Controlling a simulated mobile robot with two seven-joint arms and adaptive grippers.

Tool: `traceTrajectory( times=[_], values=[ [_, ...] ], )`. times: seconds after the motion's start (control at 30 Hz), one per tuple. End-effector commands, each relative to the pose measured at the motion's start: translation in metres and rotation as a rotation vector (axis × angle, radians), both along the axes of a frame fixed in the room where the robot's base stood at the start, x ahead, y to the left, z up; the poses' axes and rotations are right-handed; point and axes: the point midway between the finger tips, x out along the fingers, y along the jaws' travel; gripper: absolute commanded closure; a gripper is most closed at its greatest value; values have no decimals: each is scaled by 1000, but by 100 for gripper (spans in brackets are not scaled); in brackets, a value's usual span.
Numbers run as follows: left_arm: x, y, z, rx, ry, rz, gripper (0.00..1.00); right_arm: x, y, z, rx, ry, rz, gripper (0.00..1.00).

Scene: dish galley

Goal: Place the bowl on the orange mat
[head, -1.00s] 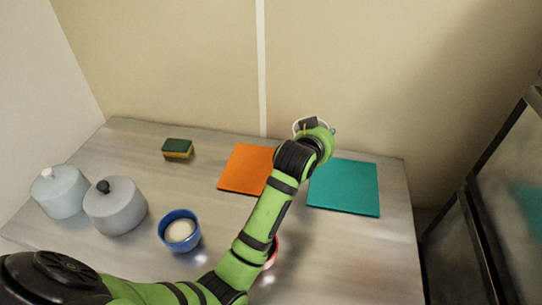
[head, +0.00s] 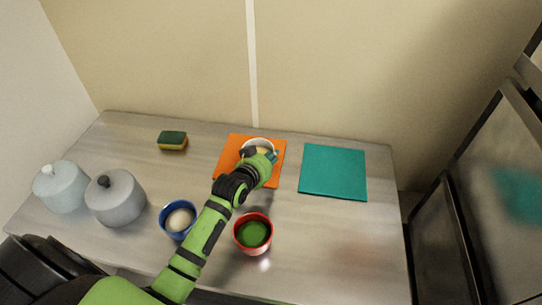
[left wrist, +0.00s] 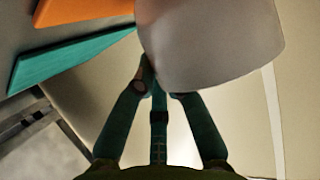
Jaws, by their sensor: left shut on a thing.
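The white bowl (head: 259,142) is over the orange mat (head: 229,160) in the head view, partly hidden by my left gripper. My left gripper (head: 266,154) is shut on the bowl's near side. In the left wrist view the pale bowl (left wrist: 215,45) fills the top middle, with the green fingers (left wrist: 162,82) at its wall. The orange mat (left wrist: 75,10) shows at the top left there. I cannot tell whether the bowl touches the mat. My right gripper is not in view.
A teal mat (head: 333,172) lies right of the orange one. A blue bowl (head: 165,222) and red bowl (head: 241,240) stand near my left arm. Two lidded pots (head: 116,203) (head: 61,188) are at the left. A sponge (head: 173,141) lies at the back left.

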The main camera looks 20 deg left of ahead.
Motion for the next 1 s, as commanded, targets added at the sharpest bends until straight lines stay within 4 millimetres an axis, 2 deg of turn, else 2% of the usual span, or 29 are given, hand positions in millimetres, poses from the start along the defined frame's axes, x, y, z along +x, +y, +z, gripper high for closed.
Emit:
traceTrajectory(
  times=[0.27, 0.3, 0.33, 0.37, 0.77, 0.87, 1.0],
  values=[
    [1, 0, -3, 1, -9, 1, 100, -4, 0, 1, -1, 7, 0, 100],
    [0, 0, -5, 0, -3, 0, 75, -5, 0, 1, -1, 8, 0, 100],
    [0, 0, -5, 0, -3, 0, 63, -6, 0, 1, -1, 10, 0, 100],
    [0, 0, -5, 0, -3, 0, 61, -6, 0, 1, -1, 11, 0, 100],
    [-4, 0, -4, 1, -2, 0, 61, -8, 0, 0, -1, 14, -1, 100],
    [-14, 0, 0, 1, -3, 0, 61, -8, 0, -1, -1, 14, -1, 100],
    [-36, 1, 9, 1, -3, 1, 61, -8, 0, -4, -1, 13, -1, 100]
  ],
)
